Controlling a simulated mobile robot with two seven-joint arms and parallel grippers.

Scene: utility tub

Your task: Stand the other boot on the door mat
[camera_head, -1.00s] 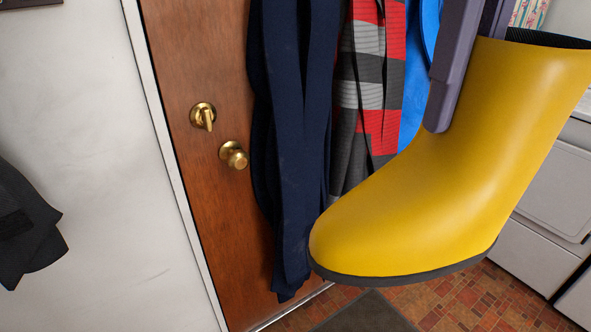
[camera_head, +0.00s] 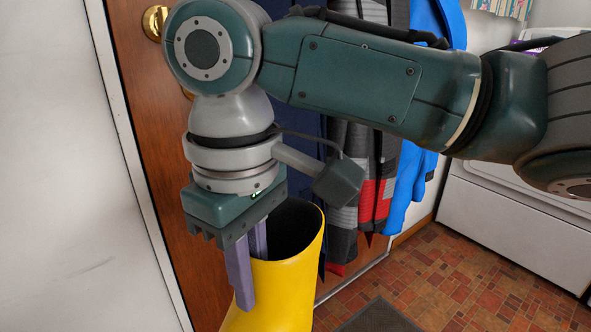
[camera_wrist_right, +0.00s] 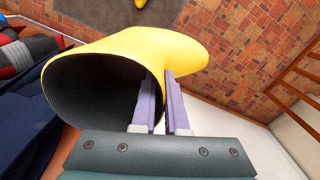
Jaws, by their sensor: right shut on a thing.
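The yellow boot (camera_head: 280,295) hangs upright from my right gripper (camera_head: 252,268), its dark open top facing up. The gripper is shut on the shaft's rim, one finger inside and one outside. The boot's lower part is cut off in the head view. The right wrist view shows the boot's opening (camera_wrist_right: 95,95) beside the fingers (camera_wrist_right: 165,95). The grey door mat (camera_head: 380,318) lies on the floor to the right of the boot. The mat (camera_wrist_right: 100,14) also shows in the wrist view, with a small yellow thing (camera_wrist_right: 140,3) on it, mostly cut off. My left gripper is out of view.
A brown wooden door (camera_head: 150,150) and white wall (camera_head: 60,170) stand at left. Coats, including a blue one (camera_head: 415,175), hang behind my right arm. A white appliance (camera_head: 500,230) stands at right. The brick-patterned floor (camera_head: 450,285) is clear between them.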

